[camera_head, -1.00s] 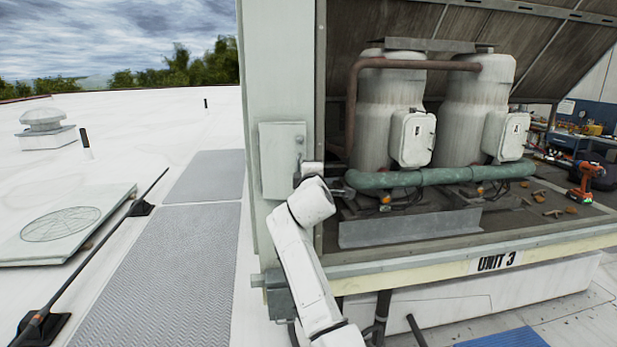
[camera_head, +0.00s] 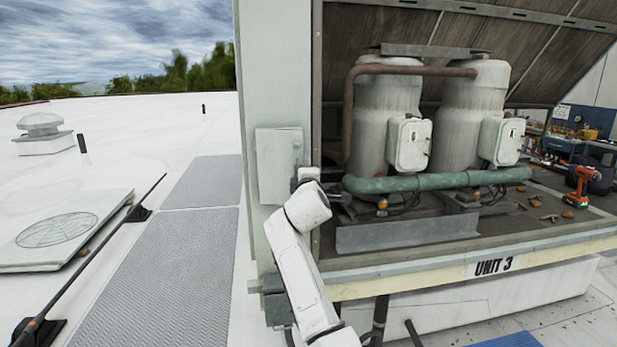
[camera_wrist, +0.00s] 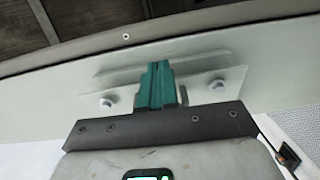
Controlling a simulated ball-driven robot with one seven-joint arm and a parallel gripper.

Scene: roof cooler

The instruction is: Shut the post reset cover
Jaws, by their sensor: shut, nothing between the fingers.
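The post reset cover (camera_head: 277,165) is a pale grey box front on the light post, left of the open unit bay. It looks close to flat against the post, but I cannot tell whether it is fully shut. My arm's end is by its lower right edge in the head view, and the fingertips are hidden there. In the wrist view my gripper (camera_wrist: 157,85) shows green fingers pressed together, empty, in front of a pale surface with a plate and two round bolts. I cannot tell whether they touch it.
The post (camera_head: 255,100) stands beside the bay. Right of it are two pale tanks (camera_head: 388,110), a green pipe (camera_head: 430,182) and a metal angle plate (camera_head: 405,234). An orange drill (camera_head: 581,186) stands at the far right. Grey walkway mats (camera_head: 165,270) lie on the open roof at left.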

